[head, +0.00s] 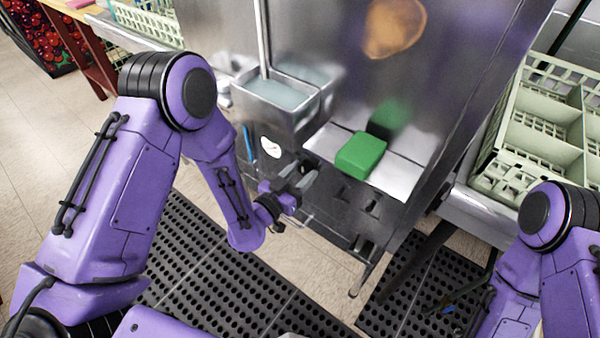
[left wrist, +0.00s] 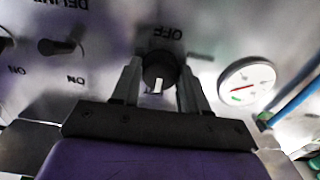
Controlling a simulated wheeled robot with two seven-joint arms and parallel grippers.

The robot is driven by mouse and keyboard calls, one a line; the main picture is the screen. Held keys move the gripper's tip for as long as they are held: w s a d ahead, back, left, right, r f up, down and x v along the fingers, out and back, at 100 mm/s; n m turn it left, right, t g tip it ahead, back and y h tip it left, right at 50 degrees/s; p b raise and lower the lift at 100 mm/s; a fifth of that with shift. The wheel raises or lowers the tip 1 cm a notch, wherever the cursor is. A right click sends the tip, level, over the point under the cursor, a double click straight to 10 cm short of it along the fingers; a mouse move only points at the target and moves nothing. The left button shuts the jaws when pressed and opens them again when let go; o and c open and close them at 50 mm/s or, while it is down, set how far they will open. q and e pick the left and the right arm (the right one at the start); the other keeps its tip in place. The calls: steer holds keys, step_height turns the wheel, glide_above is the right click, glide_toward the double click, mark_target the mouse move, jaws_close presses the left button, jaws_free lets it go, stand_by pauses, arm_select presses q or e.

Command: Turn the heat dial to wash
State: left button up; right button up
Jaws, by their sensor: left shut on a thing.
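The heat dial (left wrist: 160,70) is a round black knob with a white mark, on the steel front panel in the left wrist view. An upside-down OFF label (left wrist: 168,33) is above it; the white mark is on the side away from that label. My left gripper (left wrist: 158,88) is shut on the dial, one finger on each side. A wash label cannot be made out. My right arm shows at the right, its gripper out of view.
A round gauge (left wrist: 246,80) and a blue rod (left wrist: 292,102) are right of the dial. Another black knob (left wrist: 62,46) is at the left, by a DELIME label. A green block (head: 361,154) lies on the steel ledge. Black mats (head: 215,255) cover the floor.

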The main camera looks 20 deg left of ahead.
arm_select(q)
steer(key=n, duration=0.5)
steer(key=shift+b, duration=0.4)
steer(key=n, duration=0.6)
steer(key=shift+n, duration=0.3)
steer(key=o, duration=1)
steer(key=shift+o, duration=0.2)
steer(key=shift+b, duration=0.3)
